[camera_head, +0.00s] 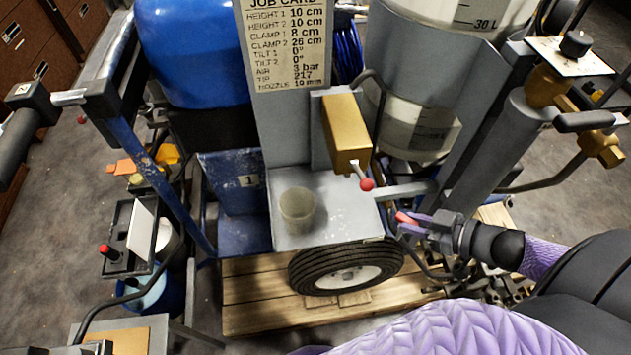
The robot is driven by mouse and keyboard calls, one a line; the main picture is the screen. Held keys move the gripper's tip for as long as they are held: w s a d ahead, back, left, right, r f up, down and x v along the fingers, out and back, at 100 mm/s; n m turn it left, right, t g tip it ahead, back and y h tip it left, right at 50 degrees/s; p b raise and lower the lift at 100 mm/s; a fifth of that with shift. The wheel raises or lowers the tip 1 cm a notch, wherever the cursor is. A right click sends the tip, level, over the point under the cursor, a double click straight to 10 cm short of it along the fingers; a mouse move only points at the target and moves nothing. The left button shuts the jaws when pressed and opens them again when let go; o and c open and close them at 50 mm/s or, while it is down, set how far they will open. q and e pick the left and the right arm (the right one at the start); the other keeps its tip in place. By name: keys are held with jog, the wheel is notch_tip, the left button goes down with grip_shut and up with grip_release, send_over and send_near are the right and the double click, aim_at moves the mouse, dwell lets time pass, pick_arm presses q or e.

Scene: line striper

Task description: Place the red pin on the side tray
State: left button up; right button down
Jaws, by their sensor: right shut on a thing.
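My right gripper (412,227) is shut on the red pin (404,217), just right of the tyre and below the grey bar. Only a short red piece of the pin shows at the fingertips; the rest is hidden. A grey metal tray (345,217) sits above the tyre, left of the gripper, with a translucent cup (298,210) on it. Another flat grey surface with a tan pad (130,340) shows at the lower left. I cannot tell for sure which is the side tray. My left gripper is not in view.
A brass box with a red-knobbed lever (367,184) stands above the grey tray. The tyre (345,268) rests on a wooden pallet (250,310). A black caddy (118,240) and blue bucket (165,295) stand left. A metal cylinder (505,135) rises at right.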

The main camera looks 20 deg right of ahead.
jog(key=w+a, duration=0.2)
jog(key=w, duration=0.1)
jog(key=w+a+b, duration=0.1)
jog(key=w, duration=0.2)
jog(key=w+a+b, duration=0.1)
jog(key=w+a, duration=0.1)
jog(key=w, duration=0.1)
jog(key=shift+w+a, duration=0.15)
jog(key=shift+a, duration=0.15)
jog(key=shift+w+a, duration=0.35)
jog(key=shift+w, duration=0.15)
jog(key=w+a, duration=0.2)
jog(key=w, duration=0.1)
jog(key=shift+w, duration=0.15)
jog(key=shift+f, duration=0.2)
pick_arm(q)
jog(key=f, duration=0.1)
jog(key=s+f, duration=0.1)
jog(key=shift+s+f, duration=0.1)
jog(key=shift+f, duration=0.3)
pick_arm(e)
jog(key=shift+b, duration=0.3)
jog(key=c, duration=1)
grip_release()
jog(key=shift+f, duration=0.15)
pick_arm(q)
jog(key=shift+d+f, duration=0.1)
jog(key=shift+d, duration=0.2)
pick_arm(e)
jog(key=o, duration=0.4)
